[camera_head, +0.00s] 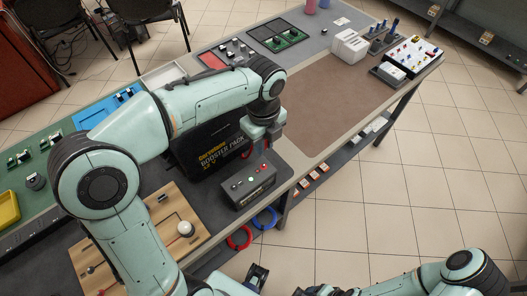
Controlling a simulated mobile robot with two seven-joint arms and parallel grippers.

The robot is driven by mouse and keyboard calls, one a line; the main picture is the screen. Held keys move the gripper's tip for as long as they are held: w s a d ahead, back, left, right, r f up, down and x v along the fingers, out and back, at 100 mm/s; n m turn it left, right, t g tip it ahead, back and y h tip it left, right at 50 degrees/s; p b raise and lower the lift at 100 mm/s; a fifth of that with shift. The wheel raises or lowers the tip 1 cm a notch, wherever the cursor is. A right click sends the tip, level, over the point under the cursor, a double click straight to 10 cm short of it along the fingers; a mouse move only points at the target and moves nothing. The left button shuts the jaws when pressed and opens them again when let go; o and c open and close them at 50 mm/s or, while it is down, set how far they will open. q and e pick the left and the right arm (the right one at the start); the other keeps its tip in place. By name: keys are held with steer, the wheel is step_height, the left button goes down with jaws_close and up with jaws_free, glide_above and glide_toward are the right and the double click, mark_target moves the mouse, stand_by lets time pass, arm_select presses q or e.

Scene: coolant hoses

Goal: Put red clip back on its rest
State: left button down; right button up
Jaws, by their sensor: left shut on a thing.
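My left gripper (258,142) points down over the grey box with buttons (240,198), in front of the black booster pack case (200,157). It is shut on the red clip (247,154), of which only small red parts show beside and below the fingers. The rest of the clip is hidden by the gripper. I cannot make out a rest for the clip, nor whether the clip touches anything below. My right arm comes in low from the right, and its gripper end (304,291) is small and cut by the bottom edge, so its fingers are unclear.
A red hose loop (240,238) and a blue hose loop (265,218) hang by the table's front edge. A wooden board with a white knob (185,228) lies left of the grey box. The brown mat (325,100) to the right is clear.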

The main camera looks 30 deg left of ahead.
arm_select(q)
step_height(320, 180, up, 11)
steer(key=shift+f+p, duration=0.1)
steer(key=shift+p, duration=0.95)
steer(key=shift+r+p, duration=0.35)
steer(key=shift+r, duration=0.35)
step_height(320, 180, up, 2)
steer(key=shift+p, duration=0.8)
arm_select(e)
steer(key=w+r, duration=0.4)
steer(key=r, duration=0.2)
arm_select(q)
steer(key=shift+f, duration=0.1)
arm_select(e)
steer(key=shift+s, duration=0.15)
